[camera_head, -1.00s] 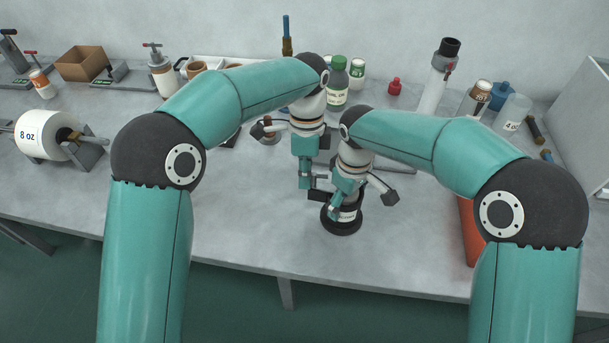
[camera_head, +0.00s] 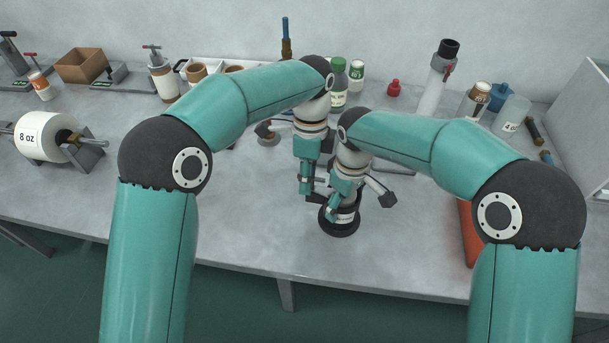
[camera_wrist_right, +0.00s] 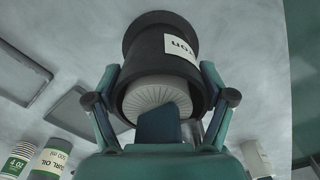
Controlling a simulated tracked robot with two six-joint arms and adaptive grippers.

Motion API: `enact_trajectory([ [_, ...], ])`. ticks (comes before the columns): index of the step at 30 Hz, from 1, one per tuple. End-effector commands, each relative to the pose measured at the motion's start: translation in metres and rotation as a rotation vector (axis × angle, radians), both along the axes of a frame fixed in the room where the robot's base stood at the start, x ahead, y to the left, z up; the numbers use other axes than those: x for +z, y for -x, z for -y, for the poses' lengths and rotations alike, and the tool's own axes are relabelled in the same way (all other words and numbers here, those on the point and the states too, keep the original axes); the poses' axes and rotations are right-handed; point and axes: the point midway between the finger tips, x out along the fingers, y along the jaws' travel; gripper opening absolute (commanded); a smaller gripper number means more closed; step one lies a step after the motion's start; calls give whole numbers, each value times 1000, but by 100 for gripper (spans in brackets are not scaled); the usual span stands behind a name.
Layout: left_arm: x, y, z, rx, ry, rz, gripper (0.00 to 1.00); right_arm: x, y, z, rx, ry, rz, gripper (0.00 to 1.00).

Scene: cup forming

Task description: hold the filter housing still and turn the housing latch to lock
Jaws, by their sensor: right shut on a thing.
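The filter housing (camera_head: 340,226) is a dark round body with a white label, upright near the table's front middle. In the right wrist view the housing (camera_wrist_right: 150,40) shows a pale pleated disc (camera_wrist_right: 157,92) in its near end. My right gripper (camera_head: 336,208) is shut on it, one finger on each side. My left gripper (camera_head: 307,187) is pointed down just left of the housing, close to my right gripper. Whether its jaws are open or shut is too small to tell. I cannot make out the housing latch; my grippers cover part of the housing's top.
An orange-red bin (camera_head: 467,232) stands right of the housing, partly behind my right arm. Bottles, including a green-capped one (camera_head: 338,90), line the back. The front left of the table is clear.

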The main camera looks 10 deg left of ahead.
Motion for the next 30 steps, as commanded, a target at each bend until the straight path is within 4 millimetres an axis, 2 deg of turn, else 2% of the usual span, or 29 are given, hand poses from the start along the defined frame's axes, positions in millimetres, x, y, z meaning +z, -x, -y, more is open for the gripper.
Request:
enact_trajectory([
  [9, 1, 0, -2, 1, -4, -1, 41, -1, 0, 1, -1, 3, -2, 25],
  [14, 10, -2, -2, 2, -5, 0, 41, -1, 0, 2, -2, 4, -3, 25],
  [30, 93, -20, -1, 0, -3, 1, 41, 0, 0, 3, -3, 5, -3, 25],
])
